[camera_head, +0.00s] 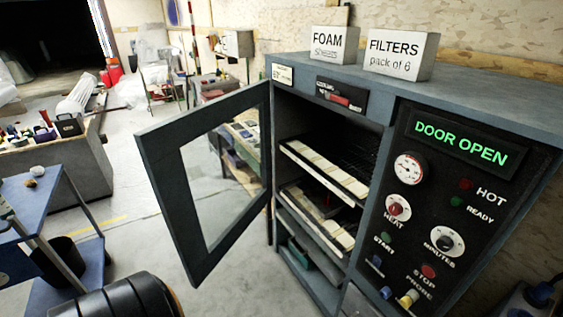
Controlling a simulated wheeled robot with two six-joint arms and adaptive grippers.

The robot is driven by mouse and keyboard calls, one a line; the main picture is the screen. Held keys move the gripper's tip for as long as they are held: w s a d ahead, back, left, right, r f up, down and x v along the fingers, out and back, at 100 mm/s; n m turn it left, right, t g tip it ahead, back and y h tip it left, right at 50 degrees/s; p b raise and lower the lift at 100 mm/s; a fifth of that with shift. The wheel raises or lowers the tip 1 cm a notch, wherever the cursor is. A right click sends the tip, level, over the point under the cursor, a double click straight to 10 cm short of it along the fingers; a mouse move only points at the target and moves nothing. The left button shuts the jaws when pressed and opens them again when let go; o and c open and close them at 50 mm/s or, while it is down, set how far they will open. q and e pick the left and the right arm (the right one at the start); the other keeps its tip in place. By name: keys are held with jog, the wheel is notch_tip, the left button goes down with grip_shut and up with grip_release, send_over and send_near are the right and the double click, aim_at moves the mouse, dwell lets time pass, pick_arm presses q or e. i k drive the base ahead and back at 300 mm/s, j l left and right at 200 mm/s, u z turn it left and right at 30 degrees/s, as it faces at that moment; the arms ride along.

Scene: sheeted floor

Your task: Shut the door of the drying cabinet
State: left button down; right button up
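The drying cabinet (350,78) is grey-blue and stands at the right, with its display (460,144) reading "DOOR OPEN". Its door (168,180), a grey frame around a clear window, is hinged on the left side of the opening. The door stands wide open, swung out to the left. Inside, light-coloured pieces lie in rows on an upper shelf (325,172) and a lower shelf (318,220). Neither of my grippers is in view.
Boxes marked FOAM (328,43) and FILTERS (401,54) stand on the cabinet top. A control panel (430,215) with knobs is right of the opening. A blue cart (60,215) stands at the left. Pale floor (150,235) shows between cart and door.

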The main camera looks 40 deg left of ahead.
aim_at(160, 144)
jog(key=i+j, duration=0.1)
jog(key=j, duration=2.55)
jog(key=i+j, duration=0.15)
jog(key=j, duration=1.15)
